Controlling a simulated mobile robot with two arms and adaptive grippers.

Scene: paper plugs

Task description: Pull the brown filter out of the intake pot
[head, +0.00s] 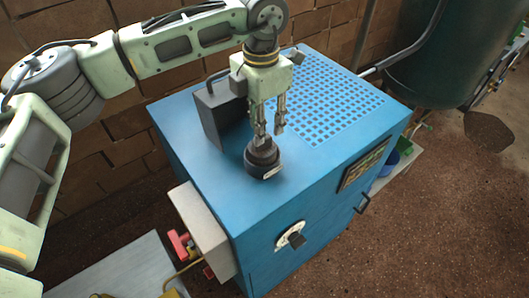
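The intake pot (264,170) is a short dark round pot with a small pale label, on top of the blue cabinet near its front left. A dark brownish cylinder, which looks like the filter (262,151), sits in its mouth; its colour is hard to tell apart from the pot. My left gripper (270,136) points down right above it. Its two fingers are spread with a gap between them. The left fingertip overlaps the filter's top edge in the picture; the right one ends just behind it. Contact cannot be told. My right gripper is out of view.
The blue cabinet (205,178) has a perforated grille (325,95) at the back right of its top. A grey box (199,228) juts from the left side. A dark green tank (432,60) stands behind.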

